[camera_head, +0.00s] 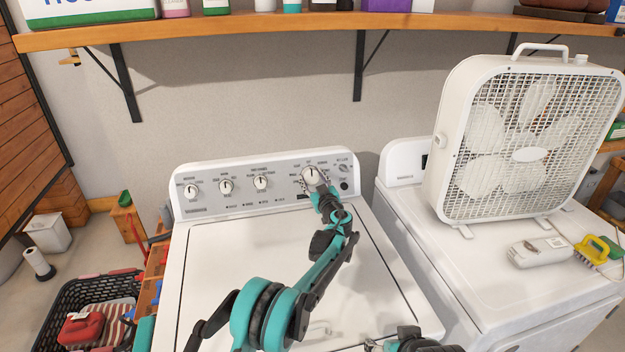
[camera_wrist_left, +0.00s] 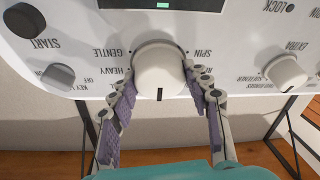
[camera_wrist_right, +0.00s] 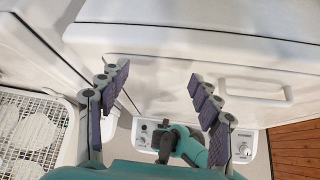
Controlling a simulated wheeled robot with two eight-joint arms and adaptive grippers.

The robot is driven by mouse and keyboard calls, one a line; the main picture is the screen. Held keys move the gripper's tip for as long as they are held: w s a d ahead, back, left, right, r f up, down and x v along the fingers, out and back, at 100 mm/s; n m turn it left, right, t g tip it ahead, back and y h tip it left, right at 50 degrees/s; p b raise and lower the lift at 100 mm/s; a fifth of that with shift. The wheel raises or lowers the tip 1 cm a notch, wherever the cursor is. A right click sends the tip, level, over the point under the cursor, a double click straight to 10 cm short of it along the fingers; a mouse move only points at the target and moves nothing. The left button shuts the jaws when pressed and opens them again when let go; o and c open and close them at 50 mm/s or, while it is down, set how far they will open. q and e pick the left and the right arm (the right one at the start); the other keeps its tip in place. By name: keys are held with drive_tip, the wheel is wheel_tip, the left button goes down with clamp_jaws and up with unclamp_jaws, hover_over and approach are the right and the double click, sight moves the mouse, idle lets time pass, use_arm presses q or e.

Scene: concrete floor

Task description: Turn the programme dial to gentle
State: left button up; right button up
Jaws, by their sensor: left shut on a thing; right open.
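The programme dial (camera_head: 310,175) is the large white knob at the right of the washer's control panel (camera_head: 225,203). In the left wrist view, which is upside down, the dial (camera_wrist_left: 160,70) has a dark mark at its lower edge, pointing down in the picture. GENTLE (camera_wrist_left: 109,53) and HEAVY are printed left of it, SPIN right of it. My left gripper (camera_head: 318,184) is shut on the dial, one finger on each side. My right gripper (camera_wrist_right: 158,78) is open and empty above the washer's front; it shows partly at the head view's bottom edge.
Smaller knobs (camera_head: 226,186) sit along the panel's left part. The white lid (camera_head: 250,265) is closed and clear beneath my arm. A box fan (camera_head: 525,140) stands on the dryer at right, with a yellow-handled brush (camera_head: 592,250). A wooden shelf (camera_head: 230,30) runs above.

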use_arm(q)
drive_tip(key=shift+m, duration=0.3)
drive_tip(key=m+h, duration=0.1)
drive_tip(key=m, duration=0.3)
drive_tip(key=m+h, duration=0.2)
drive_tip(key=m, duration=0.1)
drive_tip(key=shift+a+m+t+p, duration=0.15)
drive_tip(key=shift+m+t+p, duration=0.15)
drive_tip(key=shift+m+p, duration=0.1)
drive_tip(key=m+h, duration=0.2)
drive_tip(key=m, duration=0.2)
drive_tip(key=shift+p, duration=0.35)
drive_tip(key=m+g+h+p, duration=0.1)
drive_tip(key=m, duration=0.3)
drive_tip(key=shift+r+m, duration=0.15)
drive_tip(key=shift+m, duration=0.15)
drive_tip(key=m+g+p, duration=0.1)
drive_tip(key=m, duration=0.2)
drive_tip(key=m+g+h, duration=0.1)
drive_tip(key=m, duration=0.1)
drive_tip(key=shift+m+p, duration=0.4)
drive_tip(key=m+g+p, duration=0.1)
drive_tip(key=m, duration=0.3)
drive_tip(key=shift+g+p, duration=0.3)
